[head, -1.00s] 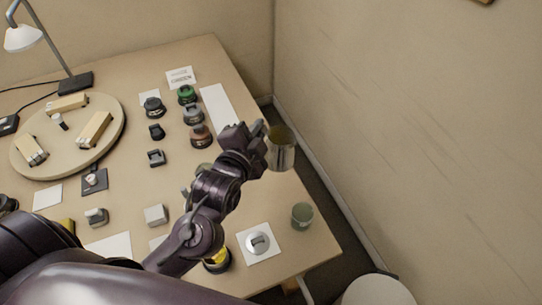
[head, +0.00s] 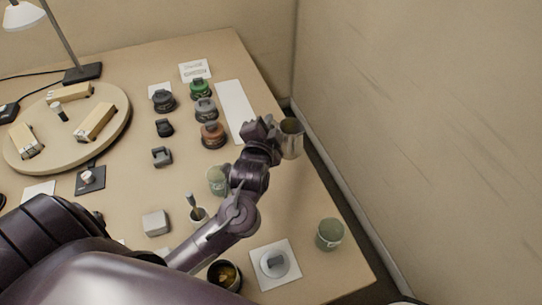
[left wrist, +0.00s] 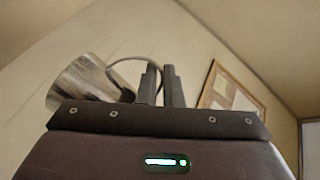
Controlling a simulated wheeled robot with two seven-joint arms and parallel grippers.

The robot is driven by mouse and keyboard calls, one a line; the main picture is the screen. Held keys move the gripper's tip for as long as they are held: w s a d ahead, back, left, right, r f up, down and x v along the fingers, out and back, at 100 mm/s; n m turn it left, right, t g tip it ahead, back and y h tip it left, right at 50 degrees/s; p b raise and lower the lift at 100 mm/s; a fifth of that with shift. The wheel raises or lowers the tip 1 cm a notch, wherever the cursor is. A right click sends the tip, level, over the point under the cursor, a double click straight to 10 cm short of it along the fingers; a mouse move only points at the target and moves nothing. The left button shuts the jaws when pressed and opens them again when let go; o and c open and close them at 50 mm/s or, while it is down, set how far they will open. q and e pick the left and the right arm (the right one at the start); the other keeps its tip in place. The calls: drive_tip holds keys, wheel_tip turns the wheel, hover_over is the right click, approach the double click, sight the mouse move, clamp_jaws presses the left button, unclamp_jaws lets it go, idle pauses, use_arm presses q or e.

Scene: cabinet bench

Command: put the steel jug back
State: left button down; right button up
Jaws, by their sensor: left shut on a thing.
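The steel jug (head: 291,140) is a metal cup-like vessel, held up at the right edge of the bench in the head view. My left gripper (head: 268,130) is shut on its handle side. In the left wrist view the jug (left wrist: 80,84) lies left of the fingers (left wrist: 160,84), tilted in that picture, with its thin curved handle running to them. The exact grip point on the handle is small and partly hidden. My right gripper is not in view.
A green-grey cup (head: 330,235) and a white square with a round grey-white item (head: 274,264) are at the near right. Several dark, green and brown lidded pots (head: 212,135) stand left of a bare white strip (head: 236,112). A round board (head: 115,137) is at left.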

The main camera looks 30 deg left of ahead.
use_arm(q)
wheel_tip(320, 180, down, 11)
drive_tip(key=shift+r+b, duration=0.2)
drive_tip(key=shift+b, duration=0.2)
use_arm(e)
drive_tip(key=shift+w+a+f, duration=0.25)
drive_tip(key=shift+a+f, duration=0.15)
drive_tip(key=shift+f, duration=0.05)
use_arm(q)
drive_tip(key=shift+f, duration=0.1)
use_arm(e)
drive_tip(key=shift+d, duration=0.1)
use_arm(q)
drive_tip(key=c, duration=1.6)
unclamp_jaws()
